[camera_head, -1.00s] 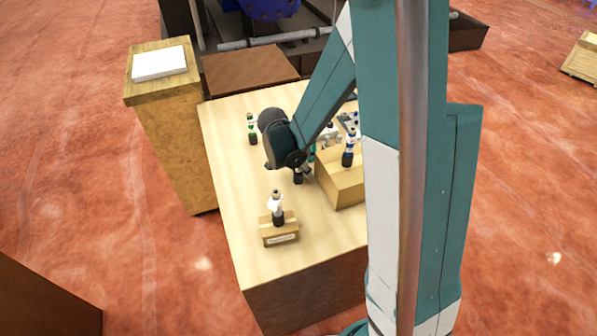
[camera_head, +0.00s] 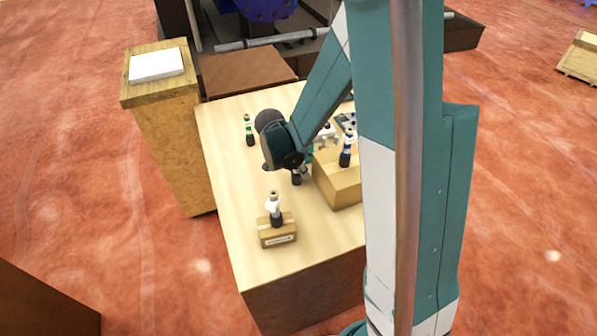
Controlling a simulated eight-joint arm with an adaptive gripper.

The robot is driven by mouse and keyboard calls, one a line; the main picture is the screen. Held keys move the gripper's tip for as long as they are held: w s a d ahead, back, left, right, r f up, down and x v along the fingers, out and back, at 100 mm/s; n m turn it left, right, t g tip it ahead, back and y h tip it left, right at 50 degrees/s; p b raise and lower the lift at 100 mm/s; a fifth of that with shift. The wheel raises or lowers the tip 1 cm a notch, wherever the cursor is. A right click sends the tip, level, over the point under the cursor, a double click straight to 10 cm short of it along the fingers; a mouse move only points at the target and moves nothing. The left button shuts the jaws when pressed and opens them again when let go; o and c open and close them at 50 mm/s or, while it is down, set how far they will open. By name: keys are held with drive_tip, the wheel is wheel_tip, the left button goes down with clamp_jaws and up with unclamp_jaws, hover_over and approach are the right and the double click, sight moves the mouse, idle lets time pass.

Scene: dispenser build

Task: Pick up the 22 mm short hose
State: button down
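My gripper (camera_head: 303,172) is low over the middle of the light wooden table (camera_head: 235,225), left of a cardboard-coloured box. A small dark upright piece (camera_head: 296,180) shows right below it; I cannot tell whether it is touched or held. My arm and the small scale hide whether the fingers are open or shut. I cannot tell for sure which piece is the 22 mm short hose. A bottle-like piece with a green band (camera_head: 249,130) stands at the back left. A white and black piece (camera_head: 274,208) stands on a small labelled block (camera_head: 277,236) at the front.
The box (camera_head: 338,184) bears a blue, white and black piece (camera_head: 346,148); more small parts lie behind it. My arm hides the table's right side. A wooden stand (camera_head: 165,140) with a white slab (camera_head: 156,64) adjoins the left. The table's left strip is clear.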

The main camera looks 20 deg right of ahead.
drive_tip(key=shift+r, duration=0.15)
drive_tip(key=shift+r, duration=4.85)
